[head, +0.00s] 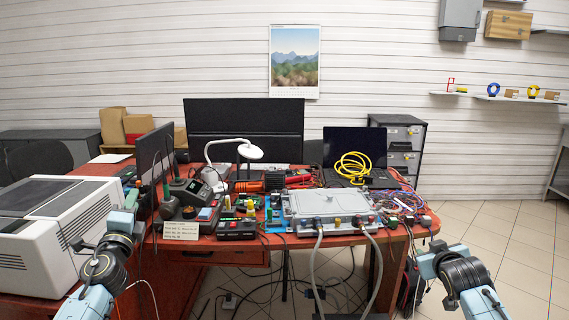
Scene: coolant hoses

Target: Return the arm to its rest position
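My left arm comes in from the bottom left, and my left gripper (131,199) is at its far end by the left edge of the red table, beside the white machine. It is small and I cannot tell whether its fingers are open. My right arm is at the lower right, in front of the table's right corner. My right gripper (422,254) is at its upper end, apart from the table things, and its fingers are not clear. A grey metal unit (325,203) sits on the table. Two grey hoses (314,262) hang from its front over the table edge.
The red table (205,244) is crowded with tools, a white lamp (249,151), a yellow coiled hose (353,166), monitors and a control box (236,230). A white machine (45,230) stands at the left. Cables lie on the floor below. Tiled floor at the right is clear.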

